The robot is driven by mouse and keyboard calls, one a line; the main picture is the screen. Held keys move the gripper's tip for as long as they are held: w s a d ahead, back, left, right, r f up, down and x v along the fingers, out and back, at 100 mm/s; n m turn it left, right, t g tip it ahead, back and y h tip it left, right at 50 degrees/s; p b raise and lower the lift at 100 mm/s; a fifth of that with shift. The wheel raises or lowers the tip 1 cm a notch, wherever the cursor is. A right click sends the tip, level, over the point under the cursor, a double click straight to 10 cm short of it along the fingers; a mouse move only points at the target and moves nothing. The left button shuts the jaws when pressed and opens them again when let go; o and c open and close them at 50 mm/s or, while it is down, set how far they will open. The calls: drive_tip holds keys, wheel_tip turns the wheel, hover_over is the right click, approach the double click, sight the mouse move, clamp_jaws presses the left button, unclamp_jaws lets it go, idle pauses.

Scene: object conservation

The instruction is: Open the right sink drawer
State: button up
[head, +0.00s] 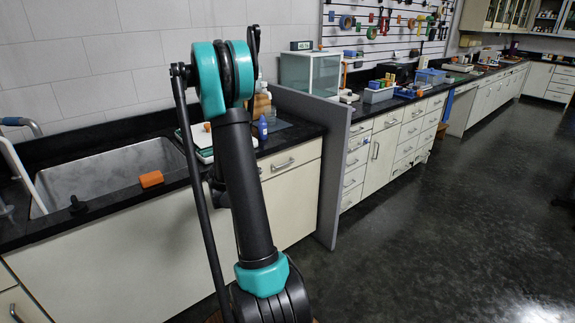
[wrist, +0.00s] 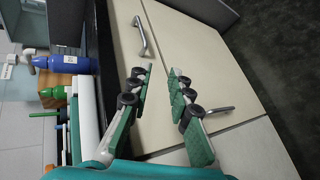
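The right sink drawer (head: 297,155) is a cream front under the black counter, right of the sink (head: 105,178), with a metal bar handle (head: 283,164). It looks shut. The sideways-turned wrist view shows the drawer front (wrist: 125,60) and its handle (wrist: 141,36) beyond my fingertips. My gripper (wrist: 160,73) is open and empty, with its green-padded fingers apart and facing the cabinet. The handle is not between the fingers. In the head view my arm hides the gripper and part of the drawer's left side.
A cabinet door (wrist: 200,50) lies below the drawer; another handle (wrist: 215,109) shows past one finger. Bottles, including a blue one (head: 262,128), stand on the counter. A grey partition (head: 335,165) borders the cabinet's right. An orange block (head: 151,179) lies at the sink edge. Floor (head: 450,220) is clear.

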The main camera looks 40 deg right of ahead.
sight(286, 164)
drive_tip(key=w+d+f+n+h, duration=0.1)
drive_tip(key=w+d, duration=0.3)
drive_tip(key=d, duration=0.4)
drive_tip(key=w+d+f+n+h, duration=0.1)
drive_tip(key=w+d+f, duration=0.3)
drive_tip(key=d, duration=0.4)
drive_tip(key=w+d+f+n+h, duration=0.1)
drive_tip(key=w+d+f, duration=0.2)
drive_tip(key=d, duration=0.5)
drive_tip(key=shift+w+f+n+t, duration=0.1)
drive_tip(key=shift+w+n+t, duration=0.25)
drive_tip(key=shift+w, duration=0.25)
clamp_jaws()
